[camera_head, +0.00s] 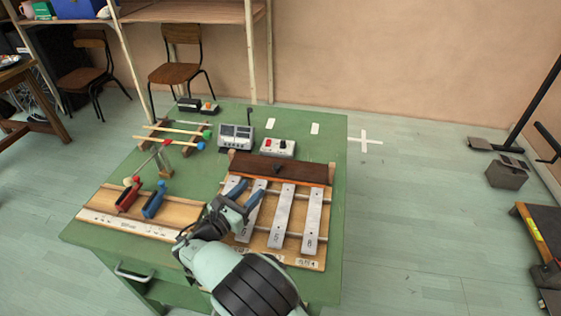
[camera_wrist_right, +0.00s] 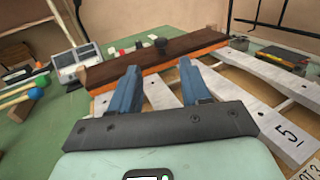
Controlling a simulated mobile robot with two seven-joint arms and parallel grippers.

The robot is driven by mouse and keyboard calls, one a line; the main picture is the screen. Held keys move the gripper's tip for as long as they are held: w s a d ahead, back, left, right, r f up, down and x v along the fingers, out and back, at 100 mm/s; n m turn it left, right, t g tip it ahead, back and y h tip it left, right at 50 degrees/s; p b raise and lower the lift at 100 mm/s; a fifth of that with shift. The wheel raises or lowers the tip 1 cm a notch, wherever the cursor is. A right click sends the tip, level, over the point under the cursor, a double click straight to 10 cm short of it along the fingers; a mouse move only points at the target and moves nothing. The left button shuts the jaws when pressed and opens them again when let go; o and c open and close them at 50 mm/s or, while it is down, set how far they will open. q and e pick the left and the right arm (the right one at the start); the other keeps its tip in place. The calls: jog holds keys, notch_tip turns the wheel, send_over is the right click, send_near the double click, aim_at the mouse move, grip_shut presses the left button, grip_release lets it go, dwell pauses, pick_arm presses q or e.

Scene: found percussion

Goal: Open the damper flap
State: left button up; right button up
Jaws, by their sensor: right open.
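The damper flap appears to be the dark brown wooden board (camera_head: 305,173) across the far end of the metal bars. It has a small dark knob (camera_head: 276,168) on it. In the right wrist view the flap (camera_wrist_right: 110,70) spans the picture beyond my fingers, with its knob (camera_wrist_right: 160,42) near the far side. It lies down over the far bar ends. My right gripper (camera_head: 247,189) is open and empty, above the left bars and short of the flap. Its blue fingers (camera_wrist_right: 158,70) point at the flap, apart from the knob. My left gripper is not in view.
Pale numbered bars (camera_head: 282,215) lie on a wooden base on the green table (camera_head: 110,213). A grey display box (camera_head: 235,137) and a box with red buttons (camera_head: 277,148) stand behind the flap. Mallets (camera_head: 175,135) and a wooden tray (camera_head: 100,208) with red and blue tools lie left.

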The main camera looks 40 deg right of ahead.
aim_at(275, 166)
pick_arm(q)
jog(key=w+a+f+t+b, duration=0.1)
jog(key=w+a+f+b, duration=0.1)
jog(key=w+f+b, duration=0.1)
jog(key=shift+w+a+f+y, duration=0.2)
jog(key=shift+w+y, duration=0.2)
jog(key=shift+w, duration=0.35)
pick_arm(e)
jog(key=x, duration=1.3)
jog(key=shift+d, duration=0.1)
jog(key=shift+c, duration=0.3)
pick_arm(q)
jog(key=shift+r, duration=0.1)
pick_arm(e)
grip_shut()
